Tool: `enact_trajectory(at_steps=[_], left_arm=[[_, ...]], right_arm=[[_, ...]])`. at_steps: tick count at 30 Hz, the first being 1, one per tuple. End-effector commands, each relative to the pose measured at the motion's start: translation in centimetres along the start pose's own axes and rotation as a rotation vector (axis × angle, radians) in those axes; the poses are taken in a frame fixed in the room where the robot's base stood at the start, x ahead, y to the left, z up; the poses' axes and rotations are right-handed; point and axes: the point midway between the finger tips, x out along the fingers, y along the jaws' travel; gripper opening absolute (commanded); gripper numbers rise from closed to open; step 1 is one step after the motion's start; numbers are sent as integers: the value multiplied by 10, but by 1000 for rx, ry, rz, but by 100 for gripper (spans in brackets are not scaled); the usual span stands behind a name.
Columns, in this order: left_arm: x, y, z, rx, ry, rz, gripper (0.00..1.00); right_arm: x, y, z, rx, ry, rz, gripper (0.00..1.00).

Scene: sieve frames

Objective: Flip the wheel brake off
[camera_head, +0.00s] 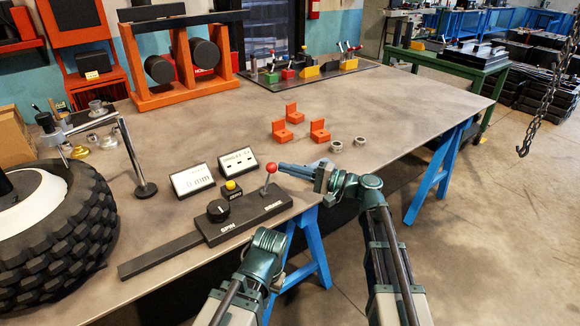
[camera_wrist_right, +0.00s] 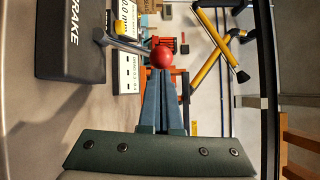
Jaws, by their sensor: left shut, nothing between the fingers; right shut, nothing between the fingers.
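The brake lever is a thin metal stem with a red ball knob (camera_head: 271,167), standing tilted at the BRAKE end of a dark control box (camera_head: 245,215). The knob also shows in the right wrist view (camera_wrist_right: 162,58). My right gripper (camera_head: 282,167) is shut and empty, its fingertips right beside the knob; I cannot tell whether they touch. In the right wrist view the closed fingers (camera_wrist_right: 160,88) point at the knob. My left gripper (camera_head: 262,245) is low, in front of the box, shut; its fingers are hard to make out. The wheel (camera_head: 50,240) has a black knobbly tyre and stands at the left.
A SPIN dial (camera_head: 217,210), a yellow button (camera_head: 230,185) and two display panels (camera_head: 192,180) (camera_head: 238,160) sit near the lever. A metal post (camera_head: 140,165) stands by the wheel. Orange brackets (camera_head: 291,113) and metal rings (camera_head: 336,146) lie farther back. The table's middle is clear.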

Motion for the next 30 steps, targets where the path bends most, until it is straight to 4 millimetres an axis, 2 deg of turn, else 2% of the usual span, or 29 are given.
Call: enact_trajectory(at_steps=[9, 15, 21, 30], left_arm=[[-48, -5, 3, 0, 0, 0, 0], [-76, -7, 4, 0, 0, 0, 0], [-95, -9, 6, 0, 0, 0, 0], [-111, -11, 6, 0, 0, 0, 0]], right_arm=[[12, -20, 21, -177, -5, 120, 0], [22, -23, 36, -331, -6, 223, 0], [31, -23, 48, -464, -6, 312, 0], [40, -19, 60, -601, -4, 403, 0]])
